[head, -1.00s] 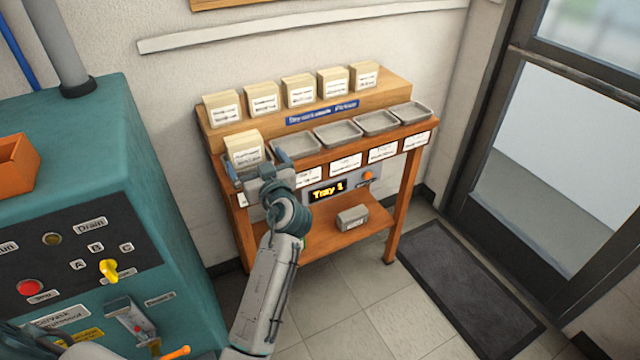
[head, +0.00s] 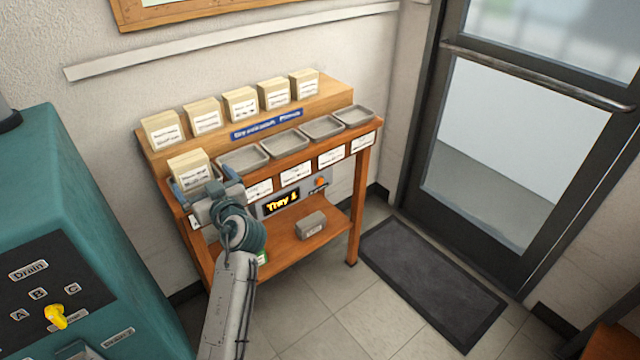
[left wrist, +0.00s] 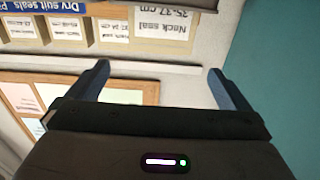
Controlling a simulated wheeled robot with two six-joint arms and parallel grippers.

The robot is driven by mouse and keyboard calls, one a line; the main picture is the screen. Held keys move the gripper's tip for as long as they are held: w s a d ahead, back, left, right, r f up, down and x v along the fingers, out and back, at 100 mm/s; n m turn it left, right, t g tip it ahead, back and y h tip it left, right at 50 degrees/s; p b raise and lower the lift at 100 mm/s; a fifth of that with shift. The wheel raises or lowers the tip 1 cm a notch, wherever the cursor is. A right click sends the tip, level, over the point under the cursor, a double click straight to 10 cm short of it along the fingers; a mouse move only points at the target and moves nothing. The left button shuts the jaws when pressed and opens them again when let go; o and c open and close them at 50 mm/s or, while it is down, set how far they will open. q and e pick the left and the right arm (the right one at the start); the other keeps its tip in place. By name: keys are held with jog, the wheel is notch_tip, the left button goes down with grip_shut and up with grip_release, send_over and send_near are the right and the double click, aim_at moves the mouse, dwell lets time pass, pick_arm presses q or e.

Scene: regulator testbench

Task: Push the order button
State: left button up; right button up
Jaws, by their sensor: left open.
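A small round orange button (head: 320,182) sits on the grey panel at the front of the wooden bench, right of a lit display (head: 282,202) that seems to read "Tray 1". I take it for the order button; its small label is too blurred to read. My left gripper (head: 203,179) is open, to the left of the button and away from it. It is in front of a cream box (head: 186,168) at the leftmost tray place. In the left wrist view the open fingers (left wrist: 157,72) have nothing between them, and a "Neck seal" label (left wrist: 163,25) shows beyond them. My right gripper is out of view.
The wooden bench (head: 362,190) holds several grey trays (head: 284,144) and a back row of cream boxes (head: 241,104). A grey block (head: 311,224) lies on its lower shelf. A teal machine (head: 60,180) stands left. A dark mat (head: 430,280) lies right, before a glass door.

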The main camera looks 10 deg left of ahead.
pick_arm(q)
grip_shut()
dwell(0.5)
dwell(1.3)
